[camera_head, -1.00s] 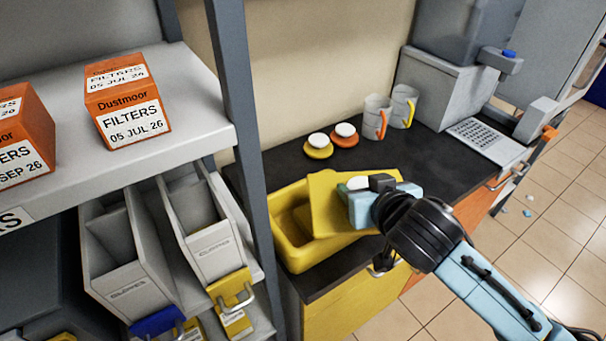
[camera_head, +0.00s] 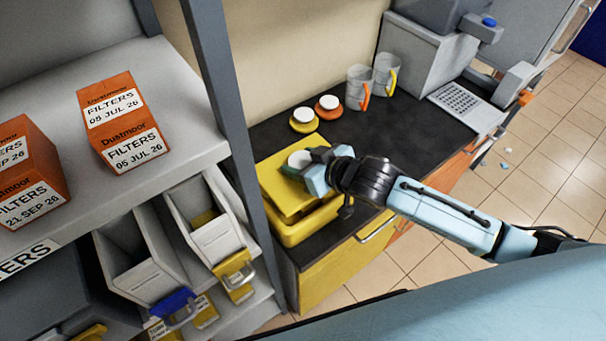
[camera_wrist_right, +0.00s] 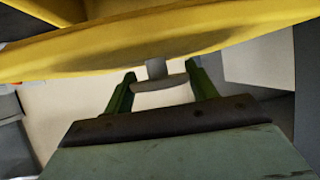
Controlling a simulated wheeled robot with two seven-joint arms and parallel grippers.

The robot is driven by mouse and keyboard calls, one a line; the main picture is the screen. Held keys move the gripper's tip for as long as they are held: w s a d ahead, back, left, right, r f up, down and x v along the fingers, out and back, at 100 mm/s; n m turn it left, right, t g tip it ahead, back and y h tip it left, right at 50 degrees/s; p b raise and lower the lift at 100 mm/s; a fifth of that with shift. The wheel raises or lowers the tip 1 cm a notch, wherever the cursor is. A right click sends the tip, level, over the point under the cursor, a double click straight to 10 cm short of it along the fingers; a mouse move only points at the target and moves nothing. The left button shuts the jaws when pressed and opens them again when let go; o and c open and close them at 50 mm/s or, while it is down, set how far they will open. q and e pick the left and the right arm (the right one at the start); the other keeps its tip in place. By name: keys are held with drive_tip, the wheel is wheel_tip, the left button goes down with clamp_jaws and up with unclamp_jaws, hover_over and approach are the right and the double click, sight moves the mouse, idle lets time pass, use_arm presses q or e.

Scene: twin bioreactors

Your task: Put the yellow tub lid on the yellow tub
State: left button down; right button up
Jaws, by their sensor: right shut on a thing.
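The yellow tub (camera_head: 305,228) stands on the dark counter beside the shelf post. The yellow tub lid (camera_head: 277,183) is over the tub and looks tilted, with part of the tub's front and right side showing below it. My right gripper (camera_head: 303,165) is shut on the lid's pale round knob. In the right wrist view the green fingers (camera_wrist_right: 160,90) are either side of the knob (camera_wrist_right: 158,82), with the yellow lid (camera_wrist_right: 150,45) beyond. I cannot tell whether the lid touches the tub's rim. My left gripper is not in view.
Two small round lids, yellow (camera_head: 304,120) and orange (camera_head: 328,107), lie on the counter (camera_head: 410,130) behind the tub. Two mugs (camera_head: 359,88) and a grey machine (camera_head: 430,55) stand farther right. The shelf post (camera_head: 225,100) is close on the left. The counter right of the arm is clear.

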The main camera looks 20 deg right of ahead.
wheel_tip(320, 180, down, 4)
drive_tip(key=shift+f, duration=0.35)
drive_tip(key=shift+f, duration=0.15)
drive_tip(key=o, duration=1)
drive_tip(key=shift+o, duration=0.2)
drive_tip(key=shift+r, duration=0.2)
drive_tip(key=v, duration=1.2)
drive_tip(key=shift+a+f, duration=0.1)
